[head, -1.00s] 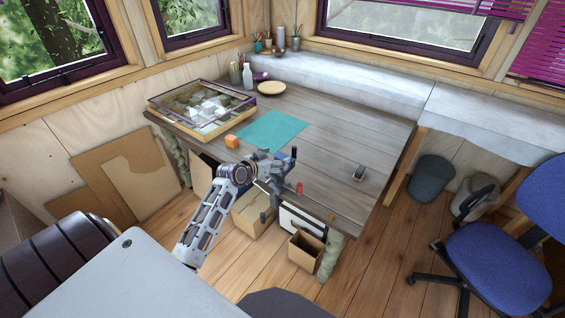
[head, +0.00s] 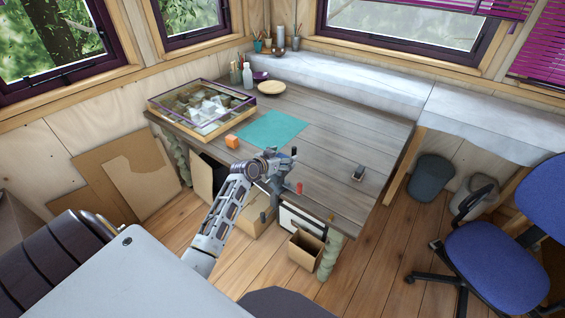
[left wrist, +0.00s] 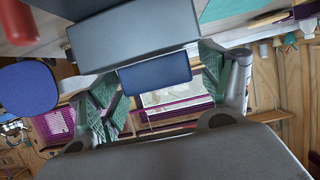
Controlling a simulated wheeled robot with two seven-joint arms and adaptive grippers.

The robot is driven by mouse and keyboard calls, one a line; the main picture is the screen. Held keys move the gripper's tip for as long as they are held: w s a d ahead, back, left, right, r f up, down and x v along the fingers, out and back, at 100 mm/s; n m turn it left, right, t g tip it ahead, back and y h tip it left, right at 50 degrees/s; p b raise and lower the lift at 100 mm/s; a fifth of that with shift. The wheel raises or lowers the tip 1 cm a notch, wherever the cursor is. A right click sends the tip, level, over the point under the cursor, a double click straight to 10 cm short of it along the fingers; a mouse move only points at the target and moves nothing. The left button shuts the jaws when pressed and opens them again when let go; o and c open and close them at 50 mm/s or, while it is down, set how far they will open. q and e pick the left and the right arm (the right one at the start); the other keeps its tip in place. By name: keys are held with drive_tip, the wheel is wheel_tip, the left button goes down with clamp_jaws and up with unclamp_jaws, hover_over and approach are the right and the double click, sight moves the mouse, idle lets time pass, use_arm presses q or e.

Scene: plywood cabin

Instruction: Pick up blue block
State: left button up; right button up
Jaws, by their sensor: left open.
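In the left wrist view, the blue block (left wrist: 155,75) lies between the two green-padded fingers of my left gripper (left wrist: 160,88). The fingers are spread, with room visible on both sides of the block. A larger grey-blue boxy part (left wrist: 125,38) is right beside the block. In the head view, my left gripper (head: 284,163) is at the near edge of the table, and it and the wrist largely hide the block there. My right gripper is out of view.
A red piece (head: 299,188) is close to the gripper. The table's right part is mostly clear.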

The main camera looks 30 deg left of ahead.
use_arm(q)
drive_tip(key=shift+c, duration=0.3)
drive_tip(key=c, duration=1.1)
drive_tip(key=shift+r, duration=0.1)
drive_tip(key=shift+r+b, duration=0.3)
drive_tip(key=shift+r, duration=4.65)
